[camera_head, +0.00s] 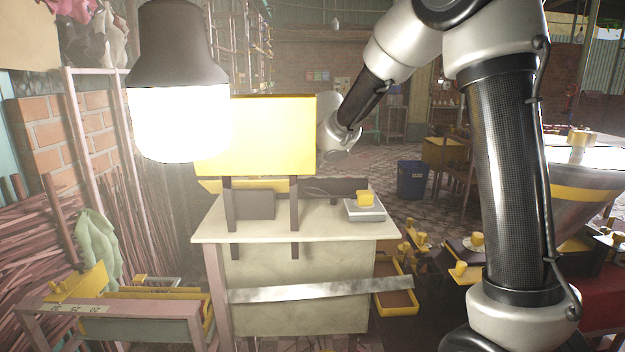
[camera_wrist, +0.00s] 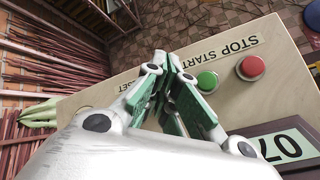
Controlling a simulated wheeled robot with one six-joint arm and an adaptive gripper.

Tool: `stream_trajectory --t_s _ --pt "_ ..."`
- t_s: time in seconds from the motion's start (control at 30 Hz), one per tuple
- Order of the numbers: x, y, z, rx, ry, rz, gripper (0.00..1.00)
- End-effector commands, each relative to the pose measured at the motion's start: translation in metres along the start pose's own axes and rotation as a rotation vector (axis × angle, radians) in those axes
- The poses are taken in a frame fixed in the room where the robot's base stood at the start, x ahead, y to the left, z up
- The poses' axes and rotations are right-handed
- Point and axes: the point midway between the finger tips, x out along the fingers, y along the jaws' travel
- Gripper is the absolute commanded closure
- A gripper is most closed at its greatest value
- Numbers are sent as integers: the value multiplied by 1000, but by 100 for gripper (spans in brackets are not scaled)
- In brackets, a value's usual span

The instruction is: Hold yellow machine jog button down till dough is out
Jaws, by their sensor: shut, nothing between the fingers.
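My gripper (camera_wrist: 170,62) is shut and empty in the wrist view, its green-padded fingers together over a cream control panel (camera_wrist: 285,45). The fingertips are beside the green button (camera_wrist: 207,82), with the red button (camera_wrist: 251,68) farther right. The panel reads STOP, START and partly "SET". I cannot tell whether the fingertips touch the panel; any button under them is hidden. In the head view, the yellow machine box (camera_head: 272,135) hides my gripper. No dough coming out is clearly visible.
A bright lamp (camera_head: 180,115) hangs at left. Yellow trays (camera_head: 402,308) and a blue bin (camera_head: 412,180) are at right.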

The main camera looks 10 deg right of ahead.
Motion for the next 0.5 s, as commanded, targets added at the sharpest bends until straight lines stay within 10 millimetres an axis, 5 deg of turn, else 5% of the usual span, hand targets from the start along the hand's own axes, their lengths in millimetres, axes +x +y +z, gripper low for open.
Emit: stream_trajectory --t_s 0.5 --pt "6 -5 -4 0 0 -1 100"
